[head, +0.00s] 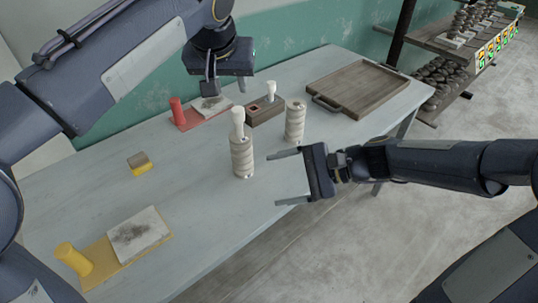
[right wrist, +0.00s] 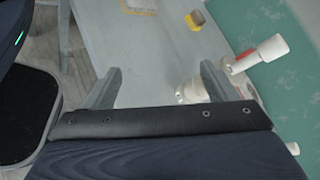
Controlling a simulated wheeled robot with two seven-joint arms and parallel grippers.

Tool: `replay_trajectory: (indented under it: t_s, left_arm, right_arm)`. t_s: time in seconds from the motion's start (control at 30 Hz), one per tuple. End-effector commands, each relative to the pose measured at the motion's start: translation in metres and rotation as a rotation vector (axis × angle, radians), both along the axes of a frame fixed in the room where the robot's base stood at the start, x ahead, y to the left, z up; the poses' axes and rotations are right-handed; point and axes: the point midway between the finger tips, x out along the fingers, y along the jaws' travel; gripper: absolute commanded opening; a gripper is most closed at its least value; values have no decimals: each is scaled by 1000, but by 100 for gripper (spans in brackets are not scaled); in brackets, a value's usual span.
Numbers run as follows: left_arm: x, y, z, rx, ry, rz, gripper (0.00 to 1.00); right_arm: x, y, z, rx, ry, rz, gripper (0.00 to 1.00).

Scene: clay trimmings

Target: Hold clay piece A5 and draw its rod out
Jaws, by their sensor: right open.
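A ridged beige clay cylinder (head: 242,158) stands upright on the table, with a white round-headed rod (head: 238,117) sticking out of its top. A second ridged clay cylinder (head: 295,122) stands behind it to the right, with no rod seen. I cannot read which is A5. My right gripper (head: 280,178) is open and empty, to the right of the nearer cylinder and apart from it. In the right wrist view, pale clay (right wrist: 192,92) shows partly behind one finger, and the white rod (right wrist: 271,48) beyond. My left gripper (head: 211,88) hangs above the table's back; its opening is unclear.
A wooden block (head: 263,111) holding a white peg stands behind the cylinders. A wooden tray (head: 358,86) lies at the back right. A red-handled board (head: 181,115), a small yellow-and-brown block (head: 139,163) and a yellow-handled board (head: 97,262) lie left.

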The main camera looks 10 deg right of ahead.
Motion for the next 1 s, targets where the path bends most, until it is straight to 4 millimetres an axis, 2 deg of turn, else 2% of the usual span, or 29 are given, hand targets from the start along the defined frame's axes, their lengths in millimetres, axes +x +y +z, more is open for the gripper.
replay_trajectory:
  t_s: [0.03, 0.2, 0.4, 0.57, 0.67, 1.0]
  left_arm:
    - [0, 0, 0, 0, 0, 0, 36]
    - [0, 0, 0, 0, 0, 0, 36]
    - [0, 0, 0, 0, 0, 0, 36]
    - [0, 0, 0, 0, 0, 0, 36]
    - [0, 0, 0, 0, 0, 0, 36]
    - [0, 0, 0, 0, 0, 0, 36]
  right_arm:
    - [17, 5, -8, 80, 79, -39, 79]
    - [70, 15, -26, 325, 302, -180, 79]
    - [110, 17, -48, 516, 477, -300, 79]
    - [123, 18, -55, 576, 530, -337, 79]
    - [127, 26, -56, 584, 537, -340, 79]
    - [147, 72, -56, 580, 535, -339, 79]
